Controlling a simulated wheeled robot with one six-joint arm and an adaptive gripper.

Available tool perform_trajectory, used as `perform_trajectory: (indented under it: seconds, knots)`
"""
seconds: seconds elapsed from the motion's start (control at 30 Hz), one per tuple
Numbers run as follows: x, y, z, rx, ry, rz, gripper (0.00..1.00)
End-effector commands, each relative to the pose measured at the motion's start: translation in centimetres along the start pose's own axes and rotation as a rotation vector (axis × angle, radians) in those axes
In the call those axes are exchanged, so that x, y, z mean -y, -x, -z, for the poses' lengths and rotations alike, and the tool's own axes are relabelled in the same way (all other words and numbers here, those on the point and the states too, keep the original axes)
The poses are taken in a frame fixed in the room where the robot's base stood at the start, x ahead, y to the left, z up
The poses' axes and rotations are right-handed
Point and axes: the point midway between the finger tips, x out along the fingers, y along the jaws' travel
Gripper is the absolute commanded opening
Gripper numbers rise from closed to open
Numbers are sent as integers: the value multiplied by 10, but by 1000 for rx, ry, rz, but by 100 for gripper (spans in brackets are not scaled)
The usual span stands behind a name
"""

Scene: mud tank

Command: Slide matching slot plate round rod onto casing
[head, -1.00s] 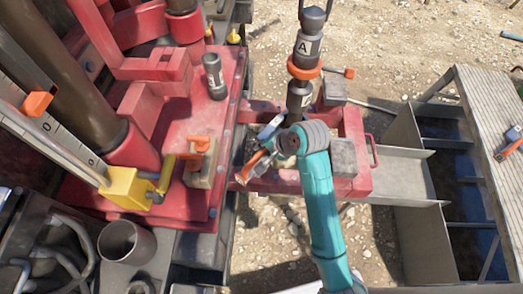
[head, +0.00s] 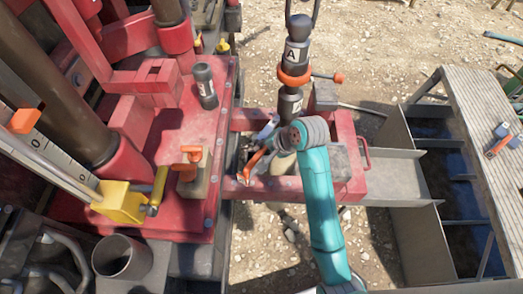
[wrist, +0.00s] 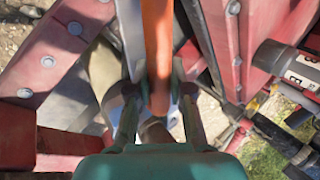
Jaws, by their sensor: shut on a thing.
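My gripper (wrist: 157,95) is shut on the orange handle (wrist: 157,45) of a grey metal plate, seen edge-on in the wrist view. In the head view the orange handle (head: 254,165) and grey-blue metal (head: 265,135) show left of my teal arm, which hides much of the gripper. The dark rod (head: 297,52), marked A, stands upright over the red frame, with its lower end behind my wrist. A pale rounded piece (head: 283,162) under it may be the casing. The plate's slot is hidden, and I cannot tell whether the plate touches the rod.
An orange clamp (head: 295,76) with a side handle rings the rod. The red frame (head: 345,125) and grey blocks (head: 340,160) crowd the right. A labelled dark cylinder (head: 204,85) stands on the red deck. Another orange-handled tool (head: 500,141) lies on the right-hand bench.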

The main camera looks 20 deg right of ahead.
Motion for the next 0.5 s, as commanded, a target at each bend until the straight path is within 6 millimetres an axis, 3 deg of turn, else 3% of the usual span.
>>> perform_trajectory:
  seconds: [0.5]
  knots:
    - [1, 0, 19, -3, 2, 4, 0]
